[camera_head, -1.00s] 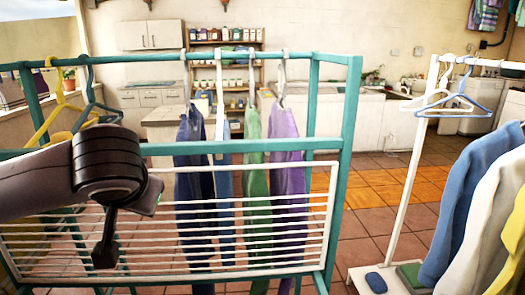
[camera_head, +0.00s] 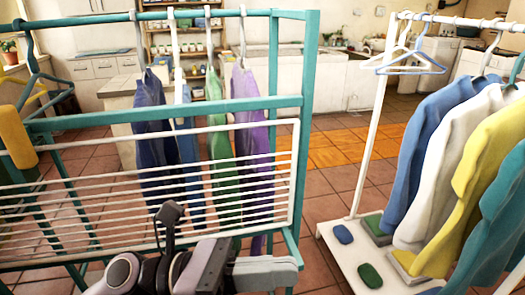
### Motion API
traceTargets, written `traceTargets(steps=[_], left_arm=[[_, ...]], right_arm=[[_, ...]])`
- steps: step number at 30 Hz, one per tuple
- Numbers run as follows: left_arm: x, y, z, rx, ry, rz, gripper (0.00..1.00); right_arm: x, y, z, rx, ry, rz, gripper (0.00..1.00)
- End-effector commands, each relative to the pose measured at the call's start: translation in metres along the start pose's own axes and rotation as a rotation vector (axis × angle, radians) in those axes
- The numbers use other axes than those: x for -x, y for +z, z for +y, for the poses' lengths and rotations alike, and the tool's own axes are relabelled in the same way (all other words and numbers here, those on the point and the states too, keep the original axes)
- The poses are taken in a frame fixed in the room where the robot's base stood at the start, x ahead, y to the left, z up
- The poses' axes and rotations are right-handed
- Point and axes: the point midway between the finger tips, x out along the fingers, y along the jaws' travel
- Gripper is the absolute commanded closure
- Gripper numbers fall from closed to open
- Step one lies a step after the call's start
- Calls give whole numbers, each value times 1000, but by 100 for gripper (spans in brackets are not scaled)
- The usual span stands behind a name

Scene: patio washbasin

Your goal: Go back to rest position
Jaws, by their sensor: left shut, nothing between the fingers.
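My right gripper is not in view.
A purple garment (camera_head: 253,150), a green one (camera_head: 221,165) and blue ones hang behind the rack's teal rail. At right, a white rack (camera_head: 367,140) holds several garments over a base with small blue and green items. Tiled floor (camera_head: 335,205) lies between the racks.

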Motion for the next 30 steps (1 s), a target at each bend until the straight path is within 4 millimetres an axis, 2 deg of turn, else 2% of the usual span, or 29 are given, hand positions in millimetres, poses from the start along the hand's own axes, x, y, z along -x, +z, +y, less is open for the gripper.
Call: traceTargets(steps=[1, 4, 7, 11, 14, 17, 18, 21, 24, 26, 27, 30], left_arm=[[6, 4, 10, 160, 55, -115, 100], [27, 8, 35, 471, 162, -338, 100], [59, -2, 62, 784, 265, -566, 100], [111, -40, 93, 1185, 394, -876, 100], [156, -88, 105, 1482, 491, -1133, 100], [200, -148, 101, 1760, 583, -1410, 100], [216, -172, 96, 1857, 617, -1520, 100], [247, -228, 74, 2054, 685, -1776, 100], [266, -269, 50, 2182, 732, -1981, 100], [274, -286, 38, 2230, 750, -2072, 100], [277, -294, 31, -2192, -739, 2061, 100], [282, -306, 22, -2125, -718, 2035, 100]], right_arm=[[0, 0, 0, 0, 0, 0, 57], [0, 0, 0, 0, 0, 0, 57], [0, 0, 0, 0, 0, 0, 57], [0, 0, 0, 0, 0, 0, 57], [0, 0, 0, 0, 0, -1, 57], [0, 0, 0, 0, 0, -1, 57], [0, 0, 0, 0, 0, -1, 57], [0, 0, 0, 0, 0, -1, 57], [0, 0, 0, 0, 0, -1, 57], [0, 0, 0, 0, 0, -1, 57], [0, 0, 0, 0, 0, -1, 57], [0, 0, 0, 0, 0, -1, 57]])
